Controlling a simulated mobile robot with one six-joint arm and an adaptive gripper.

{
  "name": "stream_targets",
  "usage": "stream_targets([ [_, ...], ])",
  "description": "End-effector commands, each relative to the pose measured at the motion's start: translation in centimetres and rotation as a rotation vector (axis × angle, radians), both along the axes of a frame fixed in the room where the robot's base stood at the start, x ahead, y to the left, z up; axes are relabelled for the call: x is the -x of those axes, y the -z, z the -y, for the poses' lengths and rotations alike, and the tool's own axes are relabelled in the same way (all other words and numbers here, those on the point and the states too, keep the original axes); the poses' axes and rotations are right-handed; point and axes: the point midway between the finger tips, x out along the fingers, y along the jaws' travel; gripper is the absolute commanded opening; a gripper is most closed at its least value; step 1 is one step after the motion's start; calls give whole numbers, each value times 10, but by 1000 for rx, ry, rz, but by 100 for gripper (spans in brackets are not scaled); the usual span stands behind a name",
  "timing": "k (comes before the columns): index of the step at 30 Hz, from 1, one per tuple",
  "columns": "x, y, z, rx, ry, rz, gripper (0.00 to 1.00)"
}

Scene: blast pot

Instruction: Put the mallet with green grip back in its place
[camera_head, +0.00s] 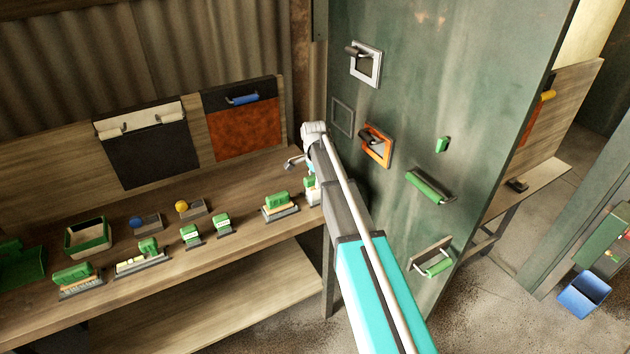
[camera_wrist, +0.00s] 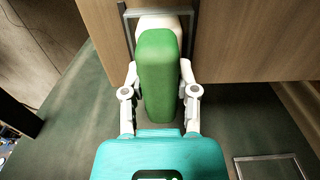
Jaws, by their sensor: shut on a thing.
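In the wrist view a long green grip (camera_wrist: 158,85) lies between the two pale fingers of my gripper (camera_wrist: 159,72), which is shut on it. A white part shows at its far end; I take this to be the mallet with green grip, though its full shape is hidden. A thin grey metal frame (camera_wrist: 126,28) stands around the far end of the mallet, against wood. I cannot tell whether they touch. In the head view my gripper (camera_head: 312,172) is at the right end of the bench, with a green and white piece (camera_head: 311,187) at it, partly hidden by my arm.
The wooden bench (camera_head: 230,230) bears several green-topped tools and an open green-rimmed box (camera_head: 88,238). A green metal panel (camera_head: 400,95) with handles and frames stands close on the right of the bench. A blue bin (camera_head: 584,294) is at the far right.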

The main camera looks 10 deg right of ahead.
Motion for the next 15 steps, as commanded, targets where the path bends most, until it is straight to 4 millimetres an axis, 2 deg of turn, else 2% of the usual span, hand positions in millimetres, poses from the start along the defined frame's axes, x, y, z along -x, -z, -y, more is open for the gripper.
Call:
stream_targets([
  [3, 0, 2, 0, 0, 0, 0, 0],
  [4, 0, 2, 0, 0, 0, 0, 43],
  [9, 0, 1, 0, 0, 0, 0, 74],
  [10, 0, 1, 0, 0, 0, 0, 79],
  [15, 0, 1, 0, 0, 0, 0, 79],
])
